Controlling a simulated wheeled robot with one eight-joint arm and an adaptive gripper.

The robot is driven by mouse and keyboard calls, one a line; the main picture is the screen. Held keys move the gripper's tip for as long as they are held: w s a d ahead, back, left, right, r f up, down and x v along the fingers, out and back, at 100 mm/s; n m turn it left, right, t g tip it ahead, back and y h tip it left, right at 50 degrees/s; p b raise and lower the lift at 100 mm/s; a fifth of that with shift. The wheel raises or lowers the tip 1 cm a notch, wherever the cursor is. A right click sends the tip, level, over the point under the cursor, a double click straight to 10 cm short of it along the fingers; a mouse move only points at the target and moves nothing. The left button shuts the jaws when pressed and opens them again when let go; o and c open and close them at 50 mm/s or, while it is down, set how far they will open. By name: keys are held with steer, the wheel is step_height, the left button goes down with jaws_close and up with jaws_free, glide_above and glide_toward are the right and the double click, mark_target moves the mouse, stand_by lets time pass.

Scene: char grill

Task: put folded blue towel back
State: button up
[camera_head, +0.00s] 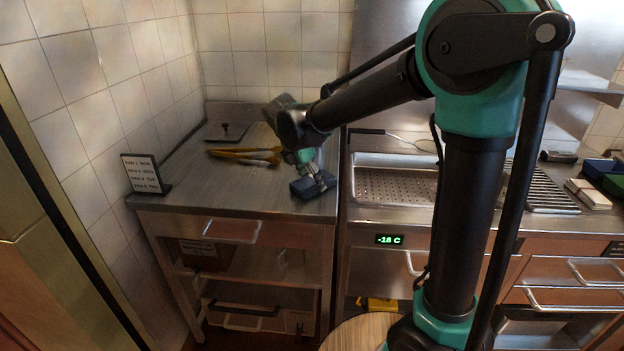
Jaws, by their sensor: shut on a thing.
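The folded blue towel (303,190) is a small dark blue block at the front right corner of the steel counter on the left. My gripper (316,178) points down at it and is shut on it. The towel is at about the height of the counter top; I cannot tell whether it rests on it or hangs just above it. The fingertips are small and partly hidden against the towel.
Yellow tongs (246,154) and a flat lidded pan (226,131) lie farther back on the counter (225,190). A black sign (146,173) stands at its left edge. A perforated tray (395,186) and a grill rack (540,188) are to the right. Blue and green boxes (601,170) sit far right.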

steer(key=o, duration=1.1)
steer(key=shift+f, duration=0.1)
steer(key=v, duration=1.2)
